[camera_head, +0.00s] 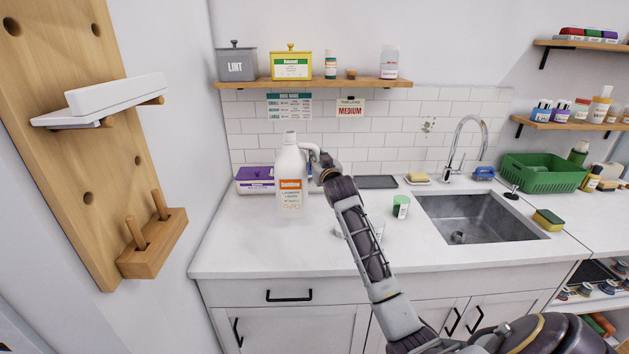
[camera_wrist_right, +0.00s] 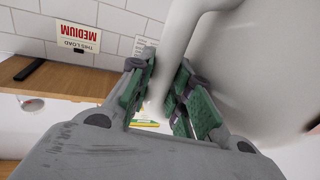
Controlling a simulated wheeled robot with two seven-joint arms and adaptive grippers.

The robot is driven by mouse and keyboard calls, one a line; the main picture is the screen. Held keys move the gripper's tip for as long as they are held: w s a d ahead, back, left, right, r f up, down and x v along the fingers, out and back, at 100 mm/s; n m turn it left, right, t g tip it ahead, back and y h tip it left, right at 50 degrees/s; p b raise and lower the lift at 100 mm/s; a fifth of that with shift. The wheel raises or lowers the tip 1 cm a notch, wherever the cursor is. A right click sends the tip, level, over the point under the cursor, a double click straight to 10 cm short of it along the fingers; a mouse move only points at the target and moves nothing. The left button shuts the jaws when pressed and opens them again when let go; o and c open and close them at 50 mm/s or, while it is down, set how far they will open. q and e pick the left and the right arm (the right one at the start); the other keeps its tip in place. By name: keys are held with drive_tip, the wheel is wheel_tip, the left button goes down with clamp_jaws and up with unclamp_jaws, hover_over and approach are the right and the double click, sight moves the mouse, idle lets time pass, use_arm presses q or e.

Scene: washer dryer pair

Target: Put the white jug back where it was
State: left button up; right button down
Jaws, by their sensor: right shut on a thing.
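The white jug (camera_head: 290,163), with an orange and white label, is upright over the back left of the white counter. My right gripper (camera_head: 318,162) is at its right side, shut on its handle. In the right wrist view the jug's white body (camera_wrist_right: 262,70) fills the right side, and its handle passes between the green-padded fingers (camera_wrist_right: 162,98). I cannot tell whether the jug's base touches the counter. My left gripper is not in view.
A purple box (camera_head: 253,180) stands left of the jug. A shelf (camera_head: 310,84) with several containers hangs above. A green-topped container (camera_head: 401,206) stands right of my forearm, before the sink (camera_head: 480,218). The counter (camera_head: 250,245) is clear at front left.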

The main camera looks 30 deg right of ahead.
drive_tip(key=shift+f, duration=1.15)
drive_tip(key=shift+f, duration=1.95)
drive_tip(key=c, duration=1.3)
unclamp_jaws()
drive_tip(key=shift+f, duration=0.1)
drive_tip(key=shift+r+b+v, duration=0.1)
drive_tip(key=shift+b+v, duration=0.1)
drive_tip(key=shift+v, duration=2.85)
drive_tip(key=shift+r+b+v, duration=0.15)
drive_tip(key=shift+b+v, duration=0.05)
drive_tip(key=shift+v, duration=2.8)
drive_tip(key=shift+a, duration=0.1)
